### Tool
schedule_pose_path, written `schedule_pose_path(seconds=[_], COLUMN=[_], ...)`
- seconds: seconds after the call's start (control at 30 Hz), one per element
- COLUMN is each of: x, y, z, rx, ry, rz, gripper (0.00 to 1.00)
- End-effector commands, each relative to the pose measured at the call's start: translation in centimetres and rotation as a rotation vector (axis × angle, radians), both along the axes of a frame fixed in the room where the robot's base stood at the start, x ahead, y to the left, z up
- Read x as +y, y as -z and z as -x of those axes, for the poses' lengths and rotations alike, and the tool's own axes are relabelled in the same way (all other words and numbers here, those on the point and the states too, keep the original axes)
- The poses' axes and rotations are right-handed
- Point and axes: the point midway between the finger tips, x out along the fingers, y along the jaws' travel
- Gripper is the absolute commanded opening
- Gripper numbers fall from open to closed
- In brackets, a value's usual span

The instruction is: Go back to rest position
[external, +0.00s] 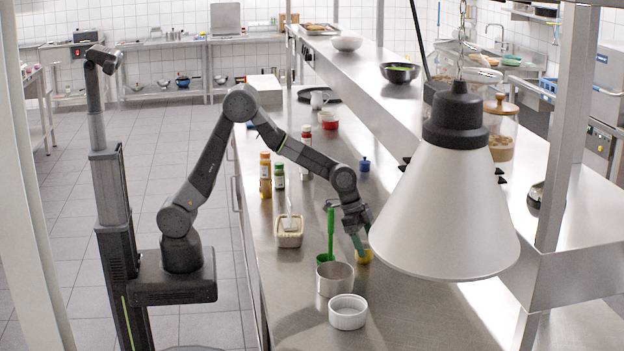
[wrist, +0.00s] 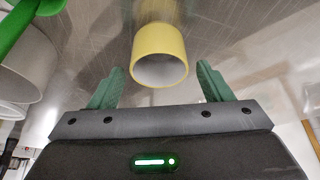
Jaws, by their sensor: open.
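My gripper (external: 362,238) is low over the steel counter (external: 260,318), with the arm reaching out from its base at the left. In the wrist view my gripper (wrist: 160,88) shows its two green fingers spread wide, with nothing held between them. A yellow cup (wrist: 160,58) with a pale inside lies just ahead of the fingertips, roughly centred between them. In the external view the yellow cup (external: 366,256) is beside the fingers and partly hidden by them. I cannot tell whether they touch.
A metal pot (external: 335,280) with a green-handled utensil (external: 331,232) and a white ramekin (external: 348,313) stand close by. A container (external: 289,236) and spice bottles (external: 265,175) stand further back. A large hanging lamp (external: 446,215) and a raised shelf (external: 440,105) are at the right.

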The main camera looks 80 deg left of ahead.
Motion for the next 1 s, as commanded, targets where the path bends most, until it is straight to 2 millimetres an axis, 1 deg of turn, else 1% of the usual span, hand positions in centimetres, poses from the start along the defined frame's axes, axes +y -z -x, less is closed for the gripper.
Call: schedule_pose_path(seconds=[0.1,0.2,0.57,0.67,0.77,0.87,0.9,1.0], x=[0.0,0.0,0.0,0.1,0.0,0.0,0.1,0.6], y=[-1.1,-1.6,-1.8,-1.4,-0.4,1.2,2.0,-0.2], z=[0.0,0.0,0.1,0.1,0.1,0.1,0.2,0.7], rx=[0.001,0.001,0.003,0.004,0.006,0.007,0.008,-0.003], ry=[0.000,0.000,0.000,0.000,0.000,0.000,0.000,-0.001], rz=[-0.001,-0.001,-0.001,-0.001,-0.002,-0.002,-0.003,0.000], gripper=[0.72,0.72,0.72,0.72,0.72,0.72,0.72,0.72])
